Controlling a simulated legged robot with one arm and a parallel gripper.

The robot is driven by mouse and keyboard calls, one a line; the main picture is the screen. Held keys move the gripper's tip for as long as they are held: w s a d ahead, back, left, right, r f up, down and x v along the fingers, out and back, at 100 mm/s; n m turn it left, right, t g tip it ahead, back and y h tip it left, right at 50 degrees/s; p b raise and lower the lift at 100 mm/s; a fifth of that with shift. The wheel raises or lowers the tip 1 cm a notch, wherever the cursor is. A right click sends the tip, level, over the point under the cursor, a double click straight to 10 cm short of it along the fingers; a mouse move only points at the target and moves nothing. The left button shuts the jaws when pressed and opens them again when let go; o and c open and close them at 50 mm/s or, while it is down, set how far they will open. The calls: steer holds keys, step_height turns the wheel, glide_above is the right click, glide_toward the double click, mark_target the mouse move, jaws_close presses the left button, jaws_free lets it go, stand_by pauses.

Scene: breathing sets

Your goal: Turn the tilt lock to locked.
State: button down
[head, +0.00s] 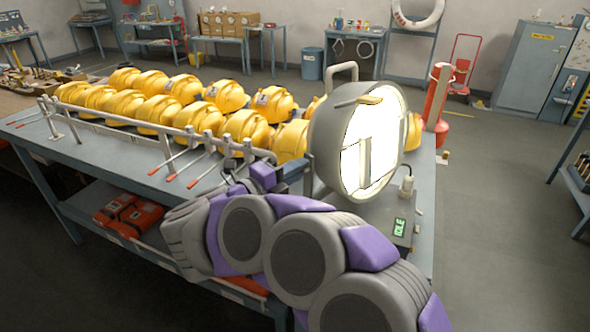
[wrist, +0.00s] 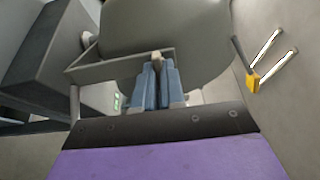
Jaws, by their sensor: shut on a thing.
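A large round lamp with a lit white face (head: 372,150) and a top handle stands on the blue-grey bench (head: 212,178). In the wrist view its grey housing (wrist: 165,28) fills the upper middle, with a flat grey bracket (wrist: 110,64) below it. My gripper (wrist: 157,72) has its two blue fingers together on a small beige piece (wrist: 157,56) at the bracket, which appears to be the tilt lock. Its locked or unlocked marking cannot be read. In the head view my arm reaches left below the lamp; the fingertips are hidden there.
Rows of yellow helmets (head: 160,110) and a rail (head: 160,137) with red-tipped levers fill the bench to the left. A red cylinder (head: 437,97) stands behind. The floor (head: 497,210) at right is clear.

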steer(key=shift+f, duration=0.25)
steer(key=c, duration=1.6)
jaws_free()
steer(key=o, duration=0.4)
steer(key=shift+r, duration=0.1)
steer(key=shift+s+a, duration=0.1)
steer(key=p+v, duration=0.3)
steer(key=v, duration=1.4)
steer(key=shift+a, duration=0.15)
